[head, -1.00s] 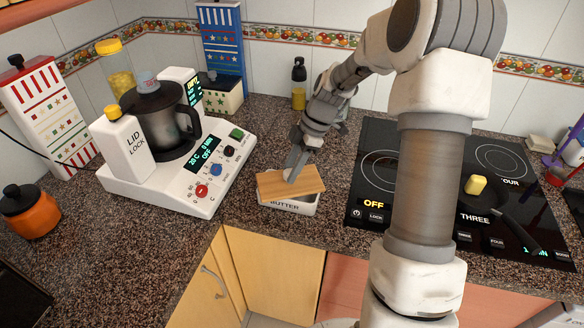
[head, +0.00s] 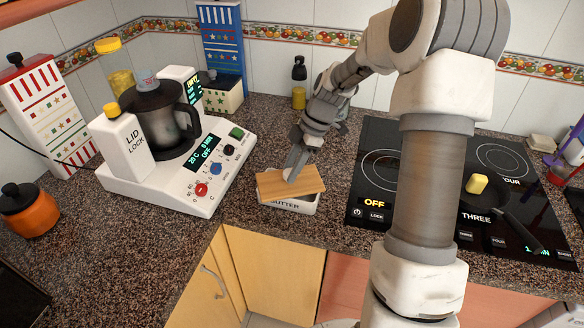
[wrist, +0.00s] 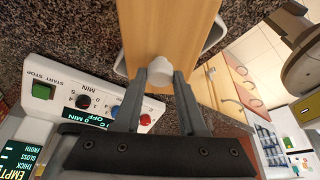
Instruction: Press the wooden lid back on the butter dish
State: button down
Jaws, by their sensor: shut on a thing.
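The butter dish (head: 302,208) is a white rectangular box labelled BUTTER on the counter, left of the cooktop. The wooden lid (head: 273,184) is a light brown board with a white knob (wrist: 157,74). It lies over the top of the dish, askew to it, and hides the inside. White dish edges show past the lid in the wrist view. I cannot tell whether the lid is seated. My gripper (head: 293,173) is above the lid, with its two fingers (wrist: 159,85) shut on the knob.
A white kitchen machine (head: 160,190) with a dark jug stands left of the dish. The black cooktop (head: 365,190) is to the right, with a pan (head: 490,203) holding a yellow block. Bare counter lies left of the dish, and the counter's front edge is close.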

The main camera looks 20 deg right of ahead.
dwell(0.3)
jog(key=shift+c, duration=2)
grip_release()
jog(key=shift+o, duration=0.3)
jog(key=o, duration=0.3)
jog(key=shift+o, duration=0.2)
jog(key=shift+r+p, duration=2.1)
jog(key=shift+r, duration=1.35)
